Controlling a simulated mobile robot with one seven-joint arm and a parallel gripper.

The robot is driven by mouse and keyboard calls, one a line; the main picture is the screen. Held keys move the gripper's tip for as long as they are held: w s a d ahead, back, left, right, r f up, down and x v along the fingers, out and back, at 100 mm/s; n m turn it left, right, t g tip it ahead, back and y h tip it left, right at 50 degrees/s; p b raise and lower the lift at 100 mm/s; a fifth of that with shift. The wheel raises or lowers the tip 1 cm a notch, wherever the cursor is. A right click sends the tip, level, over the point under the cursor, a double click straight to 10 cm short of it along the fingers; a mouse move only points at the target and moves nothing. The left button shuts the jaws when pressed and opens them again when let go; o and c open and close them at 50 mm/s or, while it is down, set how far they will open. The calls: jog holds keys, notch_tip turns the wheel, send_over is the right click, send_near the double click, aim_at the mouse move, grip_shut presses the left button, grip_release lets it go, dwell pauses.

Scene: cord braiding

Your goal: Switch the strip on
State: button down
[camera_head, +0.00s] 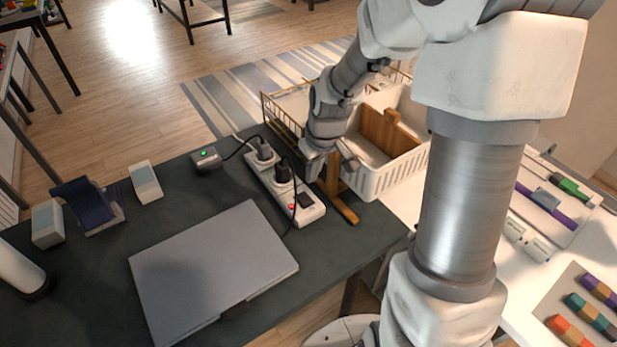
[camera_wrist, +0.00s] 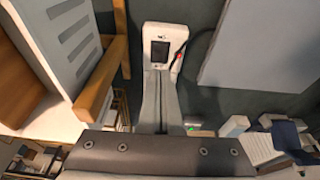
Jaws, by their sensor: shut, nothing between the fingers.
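The white power strip (camera_head: 312,214) lies on the dark desk, with two dark plugs (camera_head: 283,174) in its sockets. Its black rocker switch (camera_head: 305,200) is at the near end, with a small red spot (camera_head: 291,207) beside it. In the wrist view, the strip's end shows the switch (camera_wrist: 160,52) and the red spot (camera_wrist: 180,57). My gripper (camera_wrist: 158,76) is shut and empty, its fingers pointing toward the switch end and covering the strip behind it. I cannot tell whether the fingertips touch the strip or which way the rocker is tilted.
A closed grey laptop (camera_head: 212,268) lies left of the strip. A wooden piece (camera_head: 345,211) and a white basket (camera_head: 385,178) stand close on the right. A black cord runs to a small box with a green light (camera_head: 206,158).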

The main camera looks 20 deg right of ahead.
jog(key=shift+s+d+r, duration=0.1)
jog(key=shift+s+r, duration=0.25)
jog(key=shift+r, duration=0.3)
jog(key=shift+s+d+r, duration=0.1)
jog(key=shift+s+r, duration=0.2)
jog(key=shift+r, duration=0.3)
jog(key=shift+s+d+r, duration=0.1)
jog(key=shift+s+r, duration=0.25)
jog(key=shift+r, duration=0.3)
